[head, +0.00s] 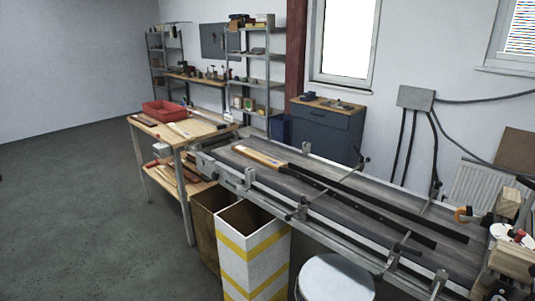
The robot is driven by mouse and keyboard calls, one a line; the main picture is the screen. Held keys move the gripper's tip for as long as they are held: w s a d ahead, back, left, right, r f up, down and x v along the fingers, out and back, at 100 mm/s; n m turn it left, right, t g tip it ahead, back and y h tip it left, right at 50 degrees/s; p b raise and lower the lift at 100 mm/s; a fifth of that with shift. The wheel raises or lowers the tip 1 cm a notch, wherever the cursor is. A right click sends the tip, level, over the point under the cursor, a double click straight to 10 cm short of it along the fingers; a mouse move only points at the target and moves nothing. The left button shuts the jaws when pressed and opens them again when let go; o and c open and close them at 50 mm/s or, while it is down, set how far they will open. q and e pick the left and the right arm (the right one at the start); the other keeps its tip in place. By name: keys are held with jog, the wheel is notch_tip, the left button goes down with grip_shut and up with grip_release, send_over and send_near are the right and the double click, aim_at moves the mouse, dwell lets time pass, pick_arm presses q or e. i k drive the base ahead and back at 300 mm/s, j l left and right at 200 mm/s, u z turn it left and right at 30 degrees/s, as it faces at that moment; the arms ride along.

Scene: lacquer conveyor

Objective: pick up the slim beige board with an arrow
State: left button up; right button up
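A slim beige board (259,157) lies flat on the grey conveyor belt, near its far left end. Neither of my grippers is in view.
The conveyor (325,220) has metal side rails with several clamps. In front of it stand a yellow-striped bin (254,262), a brown bin (208,215) and a round white-topped stool or drum (335,279). A wooden table (150,127) holds a red crate (164,110). Open floor lies left.

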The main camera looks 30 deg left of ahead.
aim_at(273, 163)
jog(key=u, duration=1.15)
jog(key=z, duration=0.65)
jog(key=i+j+z, duration=0.2)
jog(key=j+z, duration=0.2)
jog(key=j, duration=0.25)
jog(key=i+j+z, duration=0.1)
jog(key=j+z, duration=0.3)
jog(key=j, duration=0.25)
jog(key=j+z, duration=0.45)
jog(key=j, duration=0.2)
